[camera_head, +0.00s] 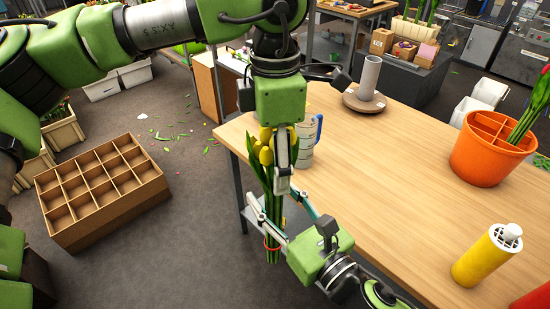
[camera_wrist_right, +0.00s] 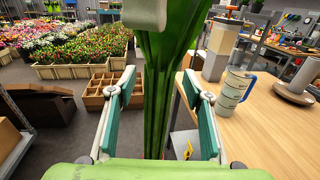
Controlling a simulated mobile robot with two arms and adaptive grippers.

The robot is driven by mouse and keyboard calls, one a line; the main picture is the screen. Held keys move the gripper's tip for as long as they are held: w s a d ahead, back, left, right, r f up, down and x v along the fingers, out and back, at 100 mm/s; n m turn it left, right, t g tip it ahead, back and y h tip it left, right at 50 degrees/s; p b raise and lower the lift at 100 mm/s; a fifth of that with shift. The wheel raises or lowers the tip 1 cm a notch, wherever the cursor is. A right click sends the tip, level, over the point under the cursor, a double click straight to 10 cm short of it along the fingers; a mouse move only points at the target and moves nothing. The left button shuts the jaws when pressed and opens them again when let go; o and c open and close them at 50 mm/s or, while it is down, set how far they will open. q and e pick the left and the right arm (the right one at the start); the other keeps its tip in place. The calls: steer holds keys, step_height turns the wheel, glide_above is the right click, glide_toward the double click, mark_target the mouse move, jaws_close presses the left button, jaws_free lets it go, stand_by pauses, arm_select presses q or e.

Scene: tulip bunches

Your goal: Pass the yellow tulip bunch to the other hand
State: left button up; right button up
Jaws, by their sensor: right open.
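The yellow tulip bunch (camera_head: 265,154) hangs roughly upright, blooms up, in front of the table's left edge. A red band circles its lower stems. My left gripper (camera_head: 283,180) points down from above and is shut on the bunch below the blooms. My right gripper (camera_head: 273,200) reaches in from the lower right and is open, with its fingers on either side of the green stems. In the right wrist view the stems (camera_wrist_right: 158,100) run between its teal pads, with gaps visible on both sides. The left gripper partly hides the bunch.
The wooden table (camera_head: 400,190) holds a mug (camera_head: 306,140) with a blue handle close to the bunch, a grey tube (camera_head: 370,76), an orange pot (camera_head: 484,160) and a yellow bottle (camera_head: 483,258). A divided crate (camera_head: 95,223) stands on the floor at left.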

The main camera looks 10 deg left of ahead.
steer(key=v, duration=0.7)
steer(key=shift+d, duration=0.1)
steer(key=w+d+f+m+g+h, duration=0.1)
steer(key=w+d+f+m+h, duration=0.3)
steer(key=f, duration=0.7)
steer(key=w+d+f+m+h, duration=0.1)
steer(key=w+d+f+m, duration=0.5)
steer(key=f, duration=0.5)
steer(key=s+d+f+m+g+h, duration=0.25)
steer(key=d+f+m, duration=0.2)
steer(key=f, duration=0.45)
steer(key=s+d+f+m+g+h, duration=0.1)
steer(key=s+d+f+m, duration=0.2)
steer(key=f+m, duration=0.45)
steer(key=s+d+f+m+g+h, duration=0.1)
steer(key=s+d+f+m+h, duration=0.2)
steer(key=f, duration=0.8)
steer(key=s+d+f+m+g, duration=0.1)
steer(key=s+f+m, duration=0.4)
steer(key=s, duration=0.6)
steer(key=s+d+f+m+g, duration=0.1)
steer(key=s+f+m+g, duration=0.3)
steer(key=s, duration=0.7)
steer(key=s+d+f+m+g, duration=0.1)
steer(key=s+f+m+g, duration=0.1)
steer(key=s+f+m, duration=0.5)
steer(key=s+f, duration=0.1)
steer(key=s, duration=0.3)
steer(key=shift+f+m, duration=0.3)
